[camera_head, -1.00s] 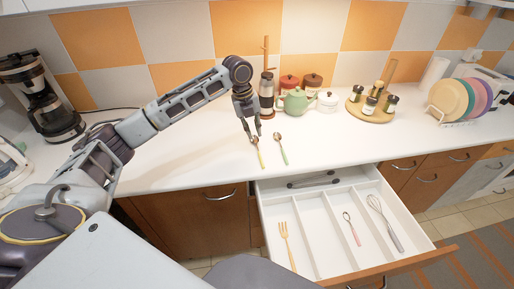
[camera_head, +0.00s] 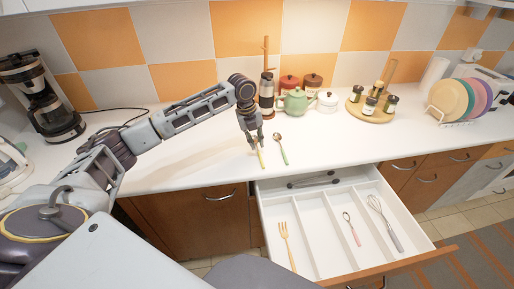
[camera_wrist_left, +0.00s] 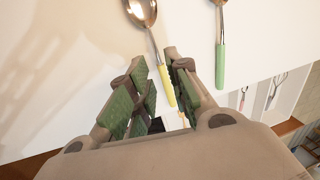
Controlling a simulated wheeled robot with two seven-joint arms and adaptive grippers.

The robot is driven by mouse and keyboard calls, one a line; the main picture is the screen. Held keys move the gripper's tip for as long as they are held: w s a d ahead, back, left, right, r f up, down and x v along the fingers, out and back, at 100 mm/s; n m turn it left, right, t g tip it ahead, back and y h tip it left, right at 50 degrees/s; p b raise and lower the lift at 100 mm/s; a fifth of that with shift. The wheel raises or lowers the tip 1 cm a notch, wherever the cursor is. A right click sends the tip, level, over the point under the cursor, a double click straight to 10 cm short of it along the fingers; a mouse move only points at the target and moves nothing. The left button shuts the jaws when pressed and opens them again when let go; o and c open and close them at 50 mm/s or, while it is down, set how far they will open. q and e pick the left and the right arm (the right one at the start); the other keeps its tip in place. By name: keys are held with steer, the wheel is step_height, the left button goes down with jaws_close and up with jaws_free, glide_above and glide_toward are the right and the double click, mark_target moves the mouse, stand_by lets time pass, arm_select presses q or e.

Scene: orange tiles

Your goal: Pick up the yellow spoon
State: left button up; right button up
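The yellow spoon, with a metal bowl and yellow handle (camera_head: 262,160), lies on the white counter just behind the open drawer. My left gripper (camera_head: 250,147) points down over it, its fingers partly hiding the spoon. In the left wrist view the yellow handle (camera_wrist_left: 166,88) lies between the two green-padded fingers of the left gripper (camera_wrist_left: 154,66), nearer the right finger. The fingers are apart. The spoon's bowl (camera_wrist_left: 141,10) is beyond the fingertips. My right gripper is not in view.
A green-handled spoon (camera_head: 281,149) lies just right of the yellow one. The open drawer (camera_head: 315,226) holds a yellow fork (camera_head: 286,240), a pink-handled spoon (camera_head: 352,229) and a whisk (camera_head: 382,220). A green teapot (camera_head: 295,103) and a French press (camera_head: 266,94) stand behind.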

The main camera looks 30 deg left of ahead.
mark_target(258, 151)
arm_select(q)
steer(key=shift+w+d+f, duration=0.15)
steer(key=shift+f, duration=0.9)
steer(key=shift+w+d+f, duration=0.1)
steer(key=shift+f, duration=0.95)
jaws_close()
